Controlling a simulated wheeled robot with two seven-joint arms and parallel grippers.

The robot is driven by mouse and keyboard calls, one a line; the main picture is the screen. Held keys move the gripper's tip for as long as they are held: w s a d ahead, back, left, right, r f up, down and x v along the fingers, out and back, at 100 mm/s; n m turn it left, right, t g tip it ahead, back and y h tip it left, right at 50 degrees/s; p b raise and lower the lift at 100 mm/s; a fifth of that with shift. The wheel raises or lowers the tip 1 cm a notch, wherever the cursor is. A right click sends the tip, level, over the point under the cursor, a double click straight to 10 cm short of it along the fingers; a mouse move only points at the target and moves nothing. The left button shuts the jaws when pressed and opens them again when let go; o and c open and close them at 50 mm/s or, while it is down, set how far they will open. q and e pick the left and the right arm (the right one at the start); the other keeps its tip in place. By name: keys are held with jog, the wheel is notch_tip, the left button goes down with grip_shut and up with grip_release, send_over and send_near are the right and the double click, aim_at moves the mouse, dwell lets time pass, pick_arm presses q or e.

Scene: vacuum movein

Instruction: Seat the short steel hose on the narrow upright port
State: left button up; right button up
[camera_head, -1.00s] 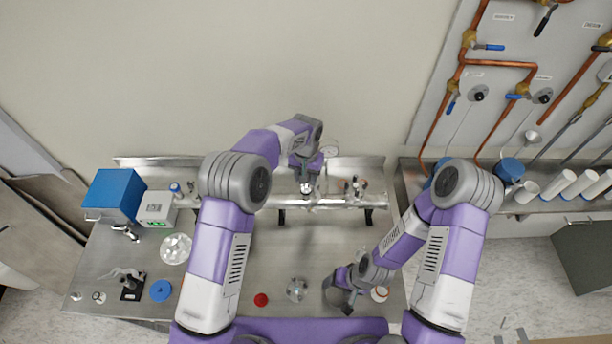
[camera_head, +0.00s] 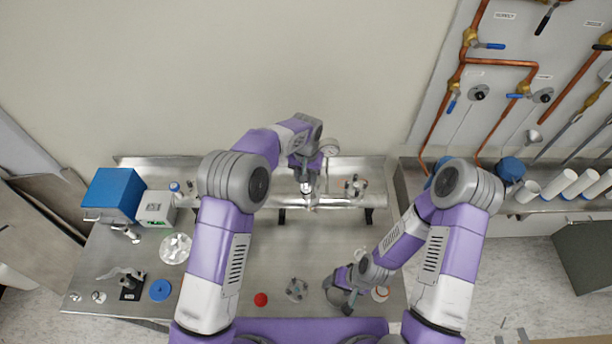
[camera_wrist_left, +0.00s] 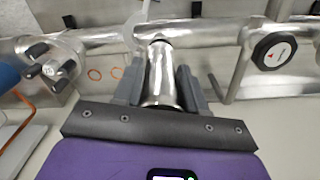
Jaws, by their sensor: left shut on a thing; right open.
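The short steel hose (camera_wrist_left: 160,78) is a shiny ribless-looking cylinder between the dark fingers in the left wrist view. My left gripper (camera_head: 307,189) is shut on it, over the steel pipe manifold (camera_head: 335,201) at the back of the bench. In the left wrist view the hose's far end overlaps the manifold pipe (camera_wrist_left: 215,32). I cannot tell whether they touch. The narrow upright port is not clearly distinguishable, being behind the hose and gripper. My right gripper (camera_head: 343,299) is open and empty, low over the front right of the bench.
A round gauge (camera_head: 330,148) stands behind my left gripper. A black-capped fitting (camera_wrist_left: 274,50) and a black-knobbed clamp (camera_wrist_left: 50,68) flank the hose. A red disc (camera_head: 261,299) and a metal fitting (camera_head: 297,289) lie at the bench front. Mid-bench is clear.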

pick_arm(q)
jog(key=shift+f+b, duration=0.45)
jog(key=shift+f, duration=0.1)
pick_arm(e)
jog(key=shift+f, duration=0.4)
dwell(0.5)
pick_arm(q)
jog(key=o, duration=1.2)
notch_tip(320, 180, up, 8)
jog(key=shift+f+b, duration=0.2)
jog(key=shift+b, duration=0.15)
pick_arm(e)
jog(key=shift+f, duration=0.35)
